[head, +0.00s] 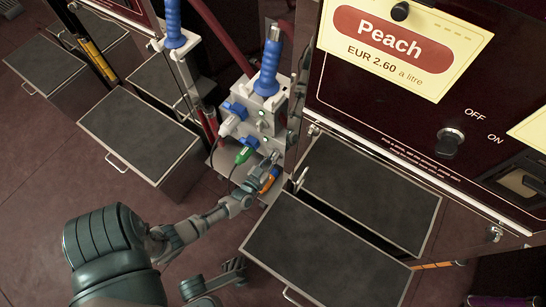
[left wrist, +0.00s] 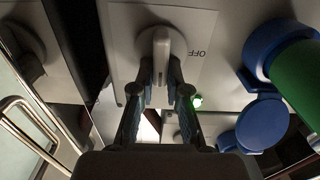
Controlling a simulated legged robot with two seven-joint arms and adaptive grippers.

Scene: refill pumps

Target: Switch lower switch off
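The lower switch is a pale upright handle on a light panel marked OFF, at the top middle of the left wrist view (left wrist: 161,50). My left gripper (left wrist: 161,75) has its fingers drawn in on both sides of this handle, which stands between the fingertips. In the head view my left gripper (head: 266,172) reaches the lower part of the white pump block (head: 262,128), and the switch is hidden there.
An orange part (head: 268,180) is beside the gripper. Dark-topped drawers (head: 325,255) stand at the right and left (head: 138,130).

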